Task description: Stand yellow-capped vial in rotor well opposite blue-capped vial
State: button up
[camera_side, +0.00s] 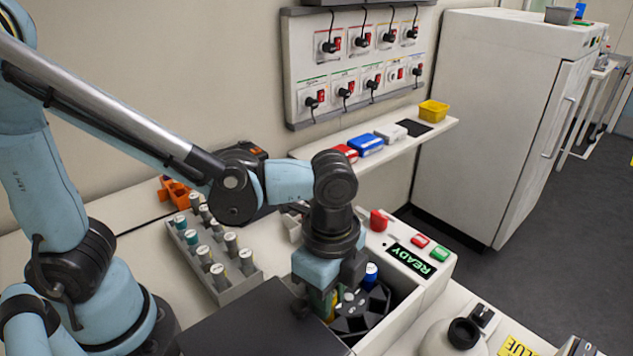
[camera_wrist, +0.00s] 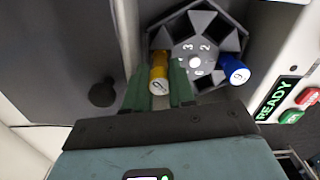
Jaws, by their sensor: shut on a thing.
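The yellow-capped vial (camera_wrist: 159,74) is between the two green fingers of my gripper (camera_wrist: 157,88), which is shut on it. In the wrist view it is at the lower left edge of the dark rotor (camera_wrist: 190,22); I cannot tell whether its base is in a well. The blue-capped vial (camera_wrist: 234,68) stands in a well at the rotor's right side. In the side view, the blue cap (camera_side: 370,272) shows right of my gripper (camera_side: 327,303), which is low over the rotor (camera_side: 362,315) and hides most of the yellow-capped vial.
The rotor sits inside a white housing with a READY display (camera_side: 411,258) and red and green buttons. A dark lid or panel (camera_side: 250,325) lies left of the opening. A rack (camera_side: 248,285) of several vials stands farther left.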

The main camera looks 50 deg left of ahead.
jog(key=shift+f, duration=0.8)
jog(key=o, duration=0.7)
jog(key=shift+o, duration=0.9)
jog(key=shift+s, duration=0.15)
jog(key=shift+r, duration=3.5)
